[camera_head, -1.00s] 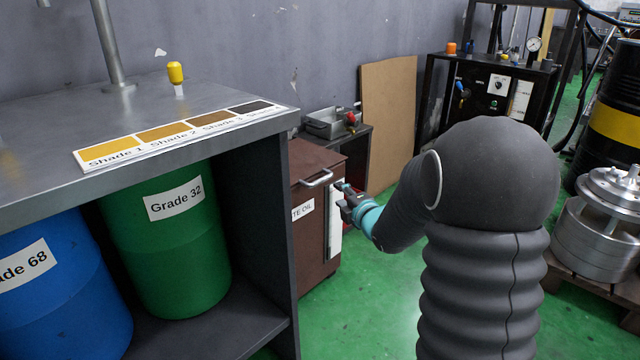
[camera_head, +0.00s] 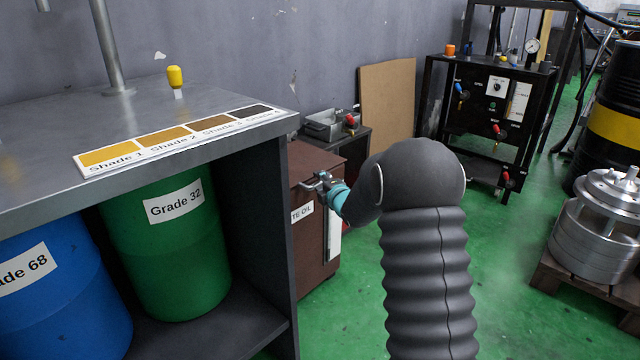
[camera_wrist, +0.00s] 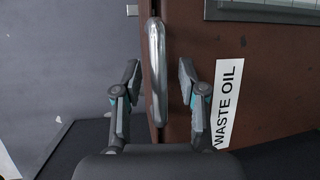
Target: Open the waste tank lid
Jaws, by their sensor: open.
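The waste tank is a brown box (camera_head: 312,258) right of the bench, with a partly hidden white label. In the wrist view its brown face (camera_wrist: 185,35) shows a "WASTE OIL" label (camera_wrist: 228,100). A metal bar handle (camera_wrist: 156,70) belongs to the lid (camera_head: 318,157), which is shut. My gripper (camera_head: 318,184) is at the lid's front edge by the handle. In the wrist view my gripper (camera_wrist: 158,85) is open, with one finger on each side of the handle. Both fingers look apart from the bar. In the head view the gripper covers most of the handle.
A metal bench (camera_head: 150,115) with shade cards stands close on the left, over a green drum (camera_head: 165,245) and a blue drum (camera_head: 60,290). A grey tray (camera_head: 325,124) sits behind the tank. Green floor (camera_head: 350,320) is free in front of the tank.

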